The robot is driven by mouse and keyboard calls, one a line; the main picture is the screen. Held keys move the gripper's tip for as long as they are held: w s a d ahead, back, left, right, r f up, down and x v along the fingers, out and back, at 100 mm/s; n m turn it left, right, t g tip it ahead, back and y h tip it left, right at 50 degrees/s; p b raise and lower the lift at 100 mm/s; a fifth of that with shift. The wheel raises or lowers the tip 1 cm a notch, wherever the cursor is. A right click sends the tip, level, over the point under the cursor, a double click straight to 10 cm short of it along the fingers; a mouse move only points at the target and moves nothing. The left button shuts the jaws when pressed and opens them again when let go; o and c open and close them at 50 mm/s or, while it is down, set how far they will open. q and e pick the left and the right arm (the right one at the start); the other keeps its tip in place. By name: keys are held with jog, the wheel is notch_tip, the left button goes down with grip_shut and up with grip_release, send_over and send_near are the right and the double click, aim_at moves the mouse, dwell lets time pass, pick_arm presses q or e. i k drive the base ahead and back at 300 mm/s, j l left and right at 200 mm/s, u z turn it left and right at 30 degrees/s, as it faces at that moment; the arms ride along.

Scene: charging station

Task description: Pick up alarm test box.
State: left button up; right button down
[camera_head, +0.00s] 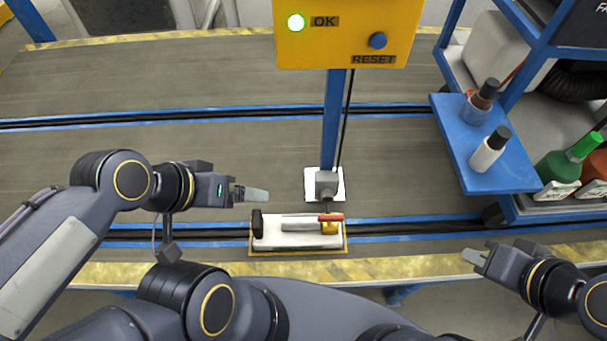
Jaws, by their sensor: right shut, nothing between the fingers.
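No thing in view is clearly labelled as the alarm test box. A yellow box (345,52) with a lit green light, the word OK, a blue button and the word RESET is on a blue post at the top. A white tray (262,241) near the front edge holds a black-ended item, a grey bar, a red piece and a small yellow piece (331,228). My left gripper (262,195) is just above and left of the tray in the picture, apart from it; its finger gap is unclear. My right gripper (468,256) is shut and empty, well right of the tray.
The blue post (332,120) with a black cable stands behind the tray. At right, a blue shelf (510,178) holds a dark bottle (480,100) and a white bottle (489,151). A green bottle (566,163) stands farther right.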

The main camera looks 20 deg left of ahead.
aim_at(283, 233)
jog(key=j, duration=0.95)
jog(key=k+j, duration=0.15)
jog(key=j, duration=0.8)
